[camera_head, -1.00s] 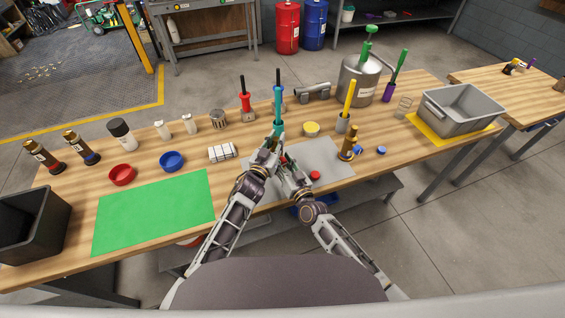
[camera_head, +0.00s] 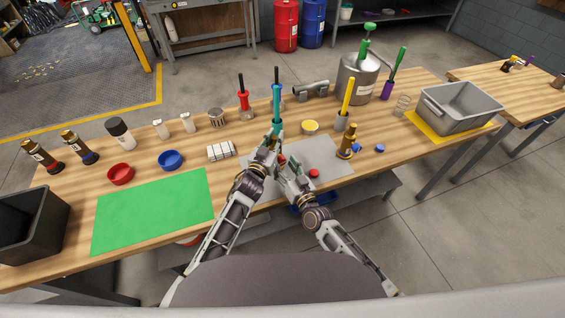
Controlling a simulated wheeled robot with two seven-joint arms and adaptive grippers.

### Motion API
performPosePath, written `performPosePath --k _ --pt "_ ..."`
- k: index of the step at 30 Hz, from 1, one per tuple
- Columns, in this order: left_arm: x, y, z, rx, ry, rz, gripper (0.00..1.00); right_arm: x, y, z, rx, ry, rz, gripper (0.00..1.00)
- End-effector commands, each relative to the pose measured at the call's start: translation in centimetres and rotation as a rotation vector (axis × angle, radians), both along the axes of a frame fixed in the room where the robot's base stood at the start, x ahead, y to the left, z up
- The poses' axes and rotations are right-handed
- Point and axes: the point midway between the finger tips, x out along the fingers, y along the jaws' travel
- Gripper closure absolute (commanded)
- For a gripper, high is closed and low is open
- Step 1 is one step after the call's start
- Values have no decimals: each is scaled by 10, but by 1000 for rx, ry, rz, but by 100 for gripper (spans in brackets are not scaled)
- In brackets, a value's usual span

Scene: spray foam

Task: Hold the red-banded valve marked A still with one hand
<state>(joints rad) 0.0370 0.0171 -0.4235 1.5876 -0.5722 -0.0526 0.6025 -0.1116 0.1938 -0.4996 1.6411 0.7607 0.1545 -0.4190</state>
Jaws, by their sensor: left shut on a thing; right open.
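My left gripper (camera_head: 274,138) is shut on the teal handle of an upright tool (camera_head: 277,108), above the grey mat (camera_head: 325,155). My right gripper (camera_head: 287,168) is open, just below and right of it. A small red part (camera_head: 283,160) shows between the two grippers; it may be the red band of valve A, but the rest is hidden and no letter can be read. A brass fitting (camera_head: 348,142) stands at the mat's right edge. A red cap (camera_head: 314,173) lies on the mat, right of my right gripper.
Small blue caps (camera_head: 380,148) lie right of the brass fitting. A yellow-handled tool (camera_head: 347,97) and a yellow-topped tin (camera_head: 310,127) stand behind the mat. The green mat (camera_head: 155,212) is clear.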

Motion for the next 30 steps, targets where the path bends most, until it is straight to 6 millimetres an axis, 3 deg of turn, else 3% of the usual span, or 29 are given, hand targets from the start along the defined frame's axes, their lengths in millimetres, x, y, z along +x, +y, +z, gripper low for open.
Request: performPosePath --k 21,30 --pt "0 0 0 0 1 0 100 -66 -29 -1 0 2 -1 47" --pt "0 0 0 0 1 0 100 -82 -36 0 0 0 0 47"
